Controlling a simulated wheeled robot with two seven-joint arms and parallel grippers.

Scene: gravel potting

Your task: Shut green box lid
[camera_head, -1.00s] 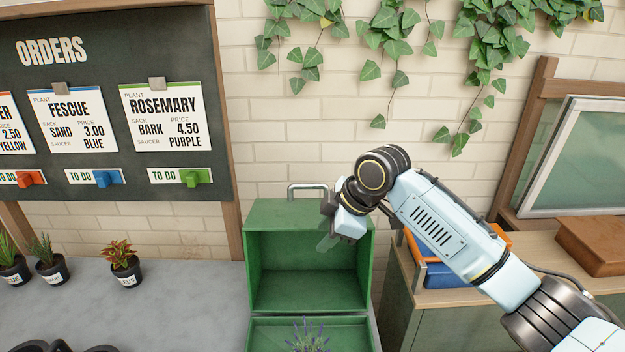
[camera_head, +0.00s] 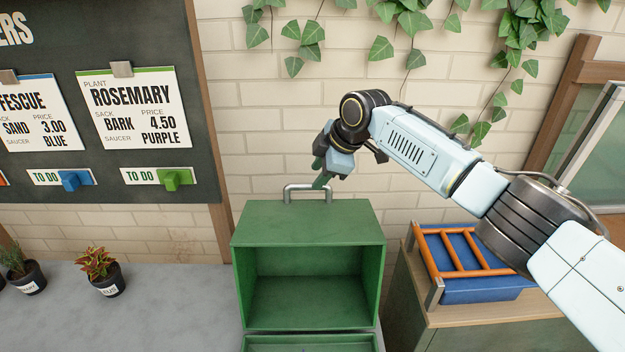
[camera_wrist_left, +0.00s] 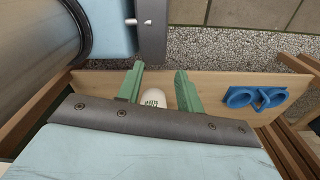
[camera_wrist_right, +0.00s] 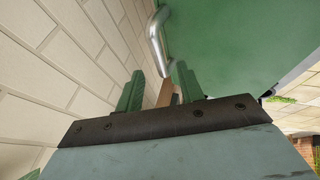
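The green box's lid (camera_head: 310,222) stands raised and open, its hollow inside facing me. Only a strip of the box's lower part (camera_head: 310,345) shows at the bottom edge. A grey metal handle (camera_head: 305,187) sits at the lid's top; it also shows in the right wrist view (camera_wrist_right: 157,38). My right gripper (camera_head: 321,176) is at the handle, fingers pointing down. In the right wrist view its fingers (camera_wrist_right: 158,80) are apart, with the handle just beyond them; I see no grip on it. My left gripper (camera_wrist_left: 159,75) is open, outside the head view, above a wooden surface.
A blue crate (camera_head: 485,290) with an orange rack (camera_head: 462,250) stands on a wooden cabinet at right. Potted plants (camera_head: 102,275) stand on the grey counter at left. In the left wrist view lie a white rounded object (camera_wrist_left: 154,98) and a blue looped object (camera_wrist_left: 256,98).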

